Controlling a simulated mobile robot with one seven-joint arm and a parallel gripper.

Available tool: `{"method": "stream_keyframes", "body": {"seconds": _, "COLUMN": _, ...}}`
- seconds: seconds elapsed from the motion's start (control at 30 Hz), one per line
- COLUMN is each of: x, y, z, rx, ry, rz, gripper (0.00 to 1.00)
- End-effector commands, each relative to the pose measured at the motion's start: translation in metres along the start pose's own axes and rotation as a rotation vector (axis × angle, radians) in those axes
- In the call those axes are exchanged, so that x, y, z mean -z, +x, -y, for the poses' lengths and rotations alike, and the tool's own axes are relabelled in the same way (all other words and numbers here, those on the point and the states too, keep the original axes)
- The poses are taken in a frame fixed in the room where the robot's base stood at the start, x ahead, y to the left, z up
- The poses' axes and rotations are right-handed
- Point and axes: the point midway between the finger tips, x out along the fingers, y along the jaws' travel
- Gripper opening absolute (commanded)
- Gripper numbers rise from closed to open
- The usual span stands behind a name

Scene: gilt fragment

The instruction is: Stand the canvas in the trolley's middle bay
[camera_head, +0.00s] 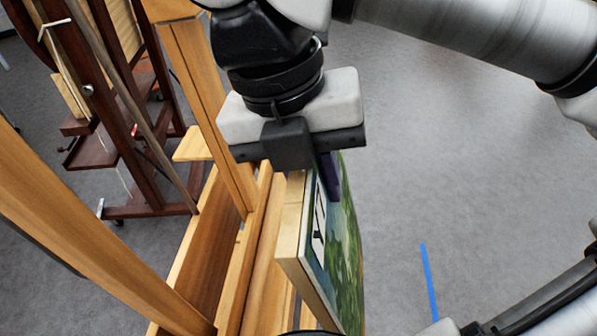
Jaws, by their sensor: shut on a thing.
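The canvas (347,235) is in the lower middle of the head view, on edge, with a pale wooden edge towards me and a green and blue painted face on its right. A white patch with black marks shows on that face. My gripper (308,165) is above it, shut on its upper part, with a finger on each side. The canvas is beside the right side of a light wooden frame (185,260) with upright posts and a long trough. I cannot tell whether this frame is the trolley, or whether the canvas touches it. The canvas's lower end is cut off.
A dark brown wooden easel (125,150) stands behind at the upper left. Grey carpet (480,170) lies clear to the right, with a strip of blue tape (429,282) on it. The light frame's posts stand close to the left of my gripper.

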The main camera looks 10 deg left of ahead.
Motion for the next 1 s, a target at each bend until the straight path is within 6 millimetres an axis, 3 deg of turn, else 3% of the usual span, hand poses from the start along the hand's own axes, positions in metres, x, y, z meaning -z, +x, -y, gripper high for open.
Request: {"method": "stream_keyframes", "body": {"seconds": 1.0, "x": 0.0, "y": 0.019, "z": 0.077, "rx": 0.006, "ry": 0.007, "rz": 0.006, "gripper": 0.0}}
